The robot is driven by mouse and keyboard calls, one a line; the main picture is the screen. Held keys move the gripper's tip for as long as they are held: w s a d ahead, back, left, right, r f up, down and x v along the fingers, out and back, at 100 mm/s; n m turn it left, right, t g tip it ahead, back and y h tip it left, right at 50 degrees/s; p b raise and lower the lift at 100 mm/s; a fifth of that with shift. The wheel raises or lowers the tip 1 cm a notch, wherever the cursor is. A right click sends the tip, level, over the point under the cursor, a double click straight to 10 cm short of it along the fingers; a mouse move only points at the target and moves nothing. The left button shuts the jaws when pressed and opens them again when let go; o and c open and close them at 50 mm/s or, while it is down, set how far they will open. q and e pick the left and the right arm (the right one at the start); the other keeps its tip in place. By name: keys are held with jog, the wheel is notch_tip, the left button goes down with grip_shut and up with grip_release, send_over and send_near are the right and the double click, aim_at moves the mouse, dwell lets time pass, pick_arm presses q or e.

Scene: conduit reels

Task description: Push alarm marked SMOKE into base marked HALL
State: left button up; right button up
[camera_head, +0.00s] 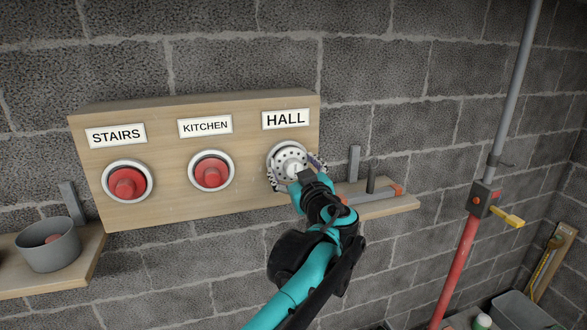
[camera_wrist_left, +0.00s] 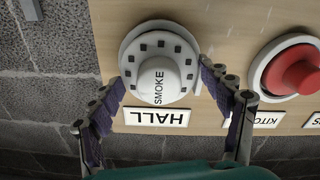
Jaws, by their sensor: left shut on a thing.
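The white smoke alarm (camera_head: 288,158) is a round disc with dark slots and a raised centre. In the left wrist view the alarm (camera_wrist_left: 158,78) shows the word SMOKE, turned sideways. It sits in front of the base place by the HALL label (camera_head: 286,119) on the wooden board (camera_head: 150,205). It covers most of that base, so I cannot tell how deep it is seated. My left gripper (camera_head: 297,176) is shut on the alarm, with one finger on each side of it in the wrist view (camera_wrist_left: 163,82). My right gripper is not in view.
Red alarms fill the STAIRS (camera_head: 127,182) and KITCHEN (camera_head: 211,171) places to the left. A grey bowl (camera_head: 48,246) stands on the left shelf. A small shelf (camera_head: 385,208) with a few parts is right of the board. A red and grey pipe (camera_head: 458,260) with a yellow handle stands farther right.

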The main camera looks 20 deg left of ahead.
pick_arm(q)
jog(key=shift+w+a, duration=0.25)
jog(key=shift+w, duration=0.1)
dwell(0.3)
jog(key=o, duration=1.2)
jog(key=shift+s, duration=0.1)
jog(key=shift+d, duration=0.1)
jog(key=p+v, duration=0.1)
jog(key=v, duration=0.8)
dwell(0.7)
